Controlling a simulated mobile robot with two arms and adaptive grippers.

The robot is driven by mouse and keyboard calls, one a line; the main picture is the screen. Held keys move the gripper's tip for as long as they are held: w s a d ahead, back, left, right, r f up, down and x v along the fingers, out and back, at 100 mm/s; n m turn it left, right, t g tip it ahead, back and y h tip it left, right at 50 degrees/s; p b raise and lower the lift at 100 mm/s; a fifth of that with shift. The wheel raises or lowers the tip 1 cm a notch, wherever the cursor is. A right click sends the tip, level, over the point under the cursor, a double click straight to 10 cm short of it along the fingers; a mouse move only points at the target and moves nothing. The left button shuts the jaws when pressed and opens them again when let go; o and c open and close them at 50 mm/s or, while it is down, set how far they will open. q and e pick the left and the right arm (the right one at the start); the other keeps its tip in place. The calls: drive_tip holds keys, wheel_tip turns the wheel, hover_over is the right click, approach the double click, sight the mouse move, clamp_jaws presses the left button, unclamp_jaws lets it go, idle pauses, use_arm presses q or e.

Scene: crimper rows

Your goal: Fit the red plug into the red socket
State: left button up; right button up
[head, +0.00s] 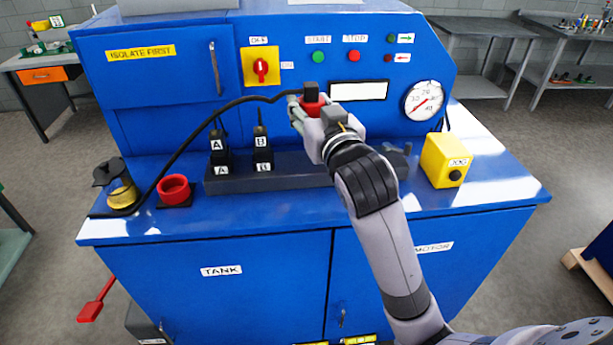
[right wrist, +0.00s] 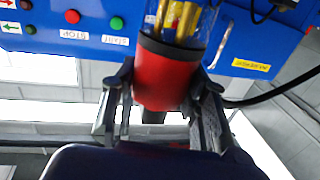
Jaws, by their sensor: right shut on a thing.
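The red plug (head: 312,106) is held up over the bench in my right gripper (head: 306,114), in front of the blue panel. A black cable runs from it down to the left. In the right wrist view the red plug (right wrist: 165,76) sits between the two fingers of my right gripper (right wrist: 166,92), with yellow pins inside a clear sleeve at its upper end. The red socket (head: 174,186) is a round red ring on a dark base at the bench's left side, left of and below the plug, apart from it. My left gripper is not in view.
A yellow socket (head: 122,195) with a raised dark lid stands left of the red socket. Black plugs A (head: 217,148) and B (head: 262,148) stand upright in a dark block (head: 295,172) between socket and arm. A yellow JOG box (head: 446,160) stands at right. The cable crosses the left side.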

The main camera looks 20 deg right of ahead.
wheel_tip(320, 180, down, 18)
drive_tip(key=shift+s+r, duration=0.1)
drive_tip(key=shift+a, duration=0.1)
drive_tip(key=o, duration=1.4)
drive_tip(key=shift+f, duration=0.2)
drive_tip(key=shift+r, duration=0.15)
